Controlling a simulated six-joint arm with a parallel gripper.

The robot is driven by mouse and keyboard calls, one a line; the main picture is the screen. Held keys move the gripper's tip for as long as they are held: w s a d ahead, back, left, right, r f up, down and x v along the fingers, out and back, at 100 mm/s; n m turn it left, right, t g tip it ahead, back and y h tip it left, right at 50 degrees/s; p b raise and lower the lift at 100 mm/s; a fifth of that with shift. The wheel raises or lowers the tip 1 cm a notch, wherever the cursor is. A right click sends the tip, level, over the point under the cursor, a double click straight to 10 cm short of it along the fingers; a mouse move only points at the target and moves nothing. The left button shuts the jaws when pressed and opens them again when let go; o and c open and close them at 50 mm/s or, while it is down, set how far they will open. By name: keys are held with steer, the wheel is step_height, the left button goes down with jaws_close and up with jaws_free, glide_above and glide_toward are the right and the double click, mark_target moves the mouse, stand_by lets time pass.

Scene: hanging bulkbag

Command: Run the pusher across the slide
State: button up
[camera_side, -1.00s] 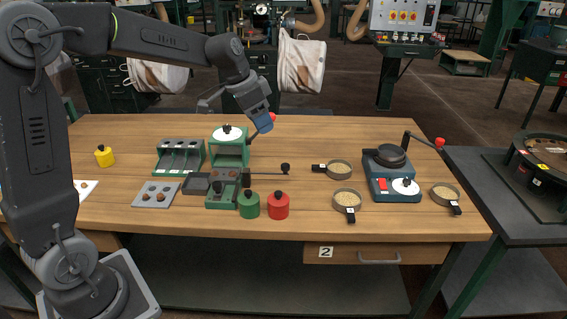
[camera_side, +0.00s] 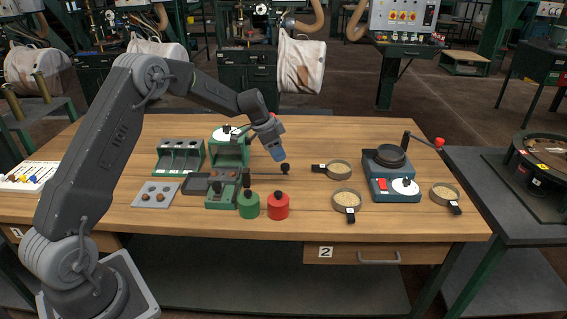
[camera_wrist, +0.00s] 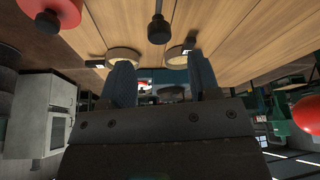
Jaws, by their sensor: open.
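The pusher is a thin dark rod with a round black knob (camera_side: 285,169) at its right end. It lies level and runs out to the right from the green slide block (camera_side: 222,197), which has a dark tray on its left. My gripper (camera_side: 279,156) has blue fingers, points down and hangs just above and left of the knob. In the wrist view the gripper (camera_wrist: 163,75) is open and empty. The knob (camera_wrist: 159,28) shows there beyond the fingertips, roughly in line with the gap, and it looks apart from them.
A green jar (camera_side: 248,205) and a red jar (camera_side: 278,206) stand just in front of the rod. A green press (camera_side: 231,150) stands behind it. Round pans (camera_side: 339,170) and a blue-grey device (camera_side: 390,175) are to the right. Bare wood lies between the knob and the pans.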

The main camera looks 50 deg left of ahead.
mark_target(285, 165)
steer(key=x, duration=0.5)
steer(key=shift+w+d+f, duration=0.1)
steer(key=shift+w+f, duration=0.1)
steer(key=shift+f, duration=0.1)
steer(key=shift+c, duration=0.2)
jaws_close()
